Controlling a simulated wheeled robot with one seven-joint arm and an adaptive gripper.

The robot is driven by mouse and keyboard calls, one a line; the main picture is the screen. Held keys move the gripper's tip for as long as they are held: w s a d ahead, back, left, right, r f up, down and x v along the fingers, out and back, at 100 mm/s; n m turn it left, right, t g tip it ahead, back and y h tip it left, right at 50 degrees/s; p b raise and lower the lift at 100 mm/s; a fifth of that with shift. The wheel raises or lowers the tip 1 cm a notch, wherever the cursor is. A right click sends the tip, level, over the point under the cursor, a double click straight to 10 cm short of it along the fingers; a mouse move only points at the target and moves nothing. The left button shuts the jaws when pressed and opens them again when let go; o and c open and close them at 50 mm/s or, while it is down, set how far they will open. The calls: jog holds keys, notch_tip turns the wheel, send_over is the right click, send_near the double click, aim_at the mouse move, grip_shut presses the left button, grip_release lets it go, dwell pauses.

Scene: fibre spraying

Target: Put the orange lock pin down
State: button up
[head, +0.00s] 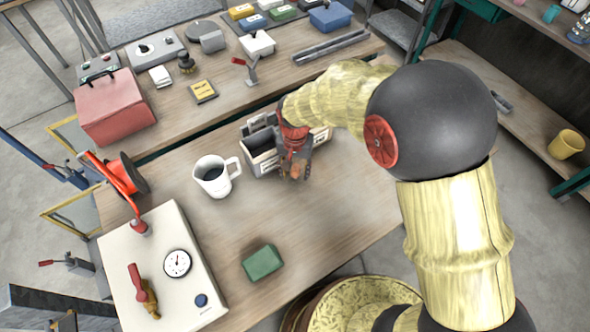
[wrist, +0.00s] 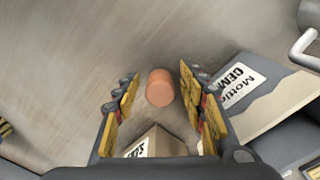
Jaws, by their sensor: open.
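The orange lock pin (wrist: 160,88) shows in the wrist view as a short, smooth orange cylinder over the wooden table top. It lies between the two yellow-padded fingers of my gripper (wrist: 158,84), with a gap on each side. My gripper is open and points down at the table. In the head view my gripper (head: 296,168) is in front of the labelled box, right of the white mug, and largely hides the pin. I cannot tell exactly how the pin touches the wood.
A grey box (head: 262,164) with printed labels stands right behind my gripper; its label shows large in the wrist view (wrist: 240,85). A white mug (head: 213,177) of dark liquid is to the left. A green block (head: 262,262) lies nearer. The table right of my gripper is clear.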

aim_at(295, 168)
jog(key=shift+r, duration=0.1)
jog(key=s+d+r+t+p, duration=0.1)
jog(key=d+r, duration=0.2)
jog(key=r, duration=0.7)
jog(key=d+r+p, duration=0.1)
jog(key=d+r, duration=0.2)
jog(key=r, duration=0.7)
jog(key=s+d+r+t, duration=0.2)
jog(key=s+d+r, duration=0.3)
jog(key=s+d, duration=0.3)
jog(key=s+d+r+n+t, duration=0.1)
jog(key=s+d+r+t, duration=0.1)
jog(key=s+d+r, duration=0.3)
jog(key=s+d, duration=0.3)
jog(key=d, duration=0.1)
jog(key=shift+s+n+t, duration=0.3)
jog(key=shift+s, duration=0.05)
jog(key=shift+r, duration=0.1)
jog(key=shift+f+b, duration=0.75)
jog(key=shift+f, duration=0.1)
